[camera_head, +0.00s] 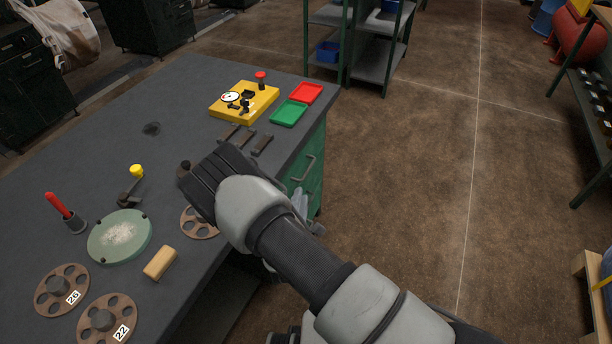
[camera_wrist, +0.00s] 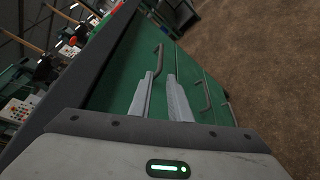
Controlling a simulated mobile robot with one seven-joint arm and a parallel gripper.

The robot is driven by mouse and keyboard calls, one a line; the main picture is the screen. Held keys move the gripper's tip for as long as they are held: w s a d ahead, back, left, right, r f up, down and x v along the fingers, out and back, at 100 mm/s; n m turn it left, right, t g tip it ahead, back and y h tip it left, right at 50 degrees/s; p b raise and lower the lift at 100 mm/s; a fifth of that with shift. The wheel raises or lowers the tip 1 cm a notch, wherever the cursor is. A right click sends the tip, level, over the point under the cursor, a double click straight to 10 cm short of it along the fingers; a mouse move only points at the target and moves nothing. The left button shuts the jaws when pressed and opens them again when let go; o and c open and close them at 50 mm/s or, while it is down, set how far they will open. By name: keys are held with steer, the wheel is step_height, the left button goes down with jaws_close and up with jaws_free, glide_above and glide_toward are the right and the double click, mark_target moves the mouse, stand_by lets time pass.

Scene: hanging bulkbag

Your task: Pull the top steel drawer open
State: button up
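The top steel drawer (camera_wrist: 122,62) is a green front under the dark workbench top. It looks shut, flush with the green cabinet. Its bar handle (camera_wrist: 156,62) is just beyond my fingertips in the wrist view. My gripper (camera_wrist: 161,75) is open, with a clear gap between its two pale fingers, and holds nothing. I cannot tell whether a fingertip touches the handle. In the head view, the green cabinet side (camera_head: 312,160) shows a handle (camera_head: 303,172), and my gripper (camera_head: 300,203) is mostly hidden by my arm in front of the cabinet.
Lower drawers have handles (camera_wrist: 204,97) too. The workbench (camera_head: 100,160) carries a yellow fixture (camera_head: 225,108), red tray (camera_head: 306,93), green tray (camera_head: 289,113), and brown discs (camera_head: 62,290). Shelving (camera_head: 375,65) stands behind. Open brown floor (camera_head: 430,180) lies to the right.

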mark_target(305, 174)
steer(key=b+x, duration=0.2)
steer(key=x, duration=1.1)
jaws_close()
